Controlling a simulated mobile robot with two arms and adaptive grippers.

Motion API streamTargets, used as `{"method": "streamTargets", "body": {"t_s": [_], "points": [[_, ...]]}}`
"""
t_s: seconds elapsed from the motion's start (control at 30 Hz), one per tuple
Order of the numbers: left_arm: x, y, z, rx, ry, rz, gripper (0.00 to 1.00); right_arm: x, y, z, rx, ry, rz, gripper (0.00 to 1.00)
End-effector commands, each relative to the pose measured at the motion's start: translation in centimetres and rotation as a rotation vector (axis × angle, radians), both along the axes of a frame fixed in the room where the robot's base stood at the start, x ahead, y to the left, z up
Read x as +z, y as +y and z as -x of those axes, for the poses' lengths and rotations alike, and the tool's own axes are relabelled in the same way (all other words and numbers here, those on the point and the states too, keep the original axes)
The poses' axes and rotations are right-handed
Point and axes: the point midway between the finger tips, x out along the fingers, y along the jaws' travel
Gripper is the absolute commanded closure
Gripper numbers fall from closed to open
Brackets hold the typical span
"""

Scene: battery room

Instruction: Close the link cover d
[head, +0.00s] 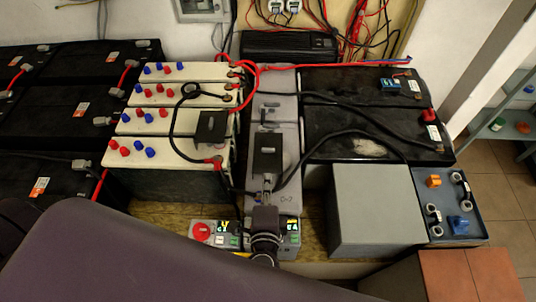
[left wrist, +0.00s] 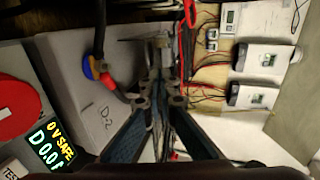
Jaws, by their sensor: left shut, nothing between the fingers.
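A black rectangular cover (head: 267,158) sits on the long grey battery block (head: 286,186) in the middle of the head view. I take it for link cover d, since the block reads D-2 in the left wrist view (left wrist: 85,95). I cannot tell how far the cover is tilted. My left gripper (head: 266,208) is at the near end of this block, just in front of the cover. Its fingers (left wrist: 160,75) are together and hold nothing. Whether they touch the cover is unclear. My right gripper is out of view.
A test unit with a red button (head: 201,232) and lit displays is beside my gripper. A second black cover (head: 211,129) sits on the white batteries (head: 165,150) to the left. Black cables (head: 352,128) cross the block. A grey box (head: 370,205) stands to the right.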

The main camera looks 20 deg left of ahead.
Motion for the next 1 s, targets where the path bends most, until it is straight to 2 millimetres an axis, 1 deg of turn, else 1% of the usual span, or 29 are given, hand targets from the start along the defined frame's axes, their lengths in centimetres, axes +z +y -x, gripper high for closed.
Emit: {"method": "streamTargets", "body": {"t_s": [0.03,0.17,0.23,0.3,0.4,0.47,0.6,1.0], "points": [[0.0,0.3,-1.3,0.001,-0.003,-0.002,1.0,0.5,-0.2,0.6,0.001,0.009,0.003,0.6],[-0.9,1.1,-3.8,0.0,-0.003,-0.002,1.0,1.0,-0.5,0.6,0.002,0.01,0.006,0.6],[-1.1,1.4,-5.0,0.001,-0.002,-0.001,1.0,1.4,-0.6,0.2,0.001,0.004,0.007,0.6],[-1.0,1.7,-6.0,0.0,-0.002,-0.001,1.0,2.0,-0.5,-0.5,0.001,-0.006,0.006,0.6],[-1.2,2.1,-7.2,0.0,-0.001,-0.001,1.0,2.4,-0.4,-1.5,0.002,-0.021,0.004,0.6],[-1.2,2.2,-7.7,0.0,-0.001,0.0,1.0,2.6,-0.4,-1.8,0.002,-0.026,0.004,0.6],[-1.4,2.4,-8.2,0.0,0.0,0.001,1.0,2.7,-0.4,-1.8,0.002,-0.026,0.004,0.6],[-1.4,2.4,-8.4,0.0,-0.001,0.001,1.0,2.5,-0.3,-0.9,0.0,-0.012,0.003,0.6]]}}
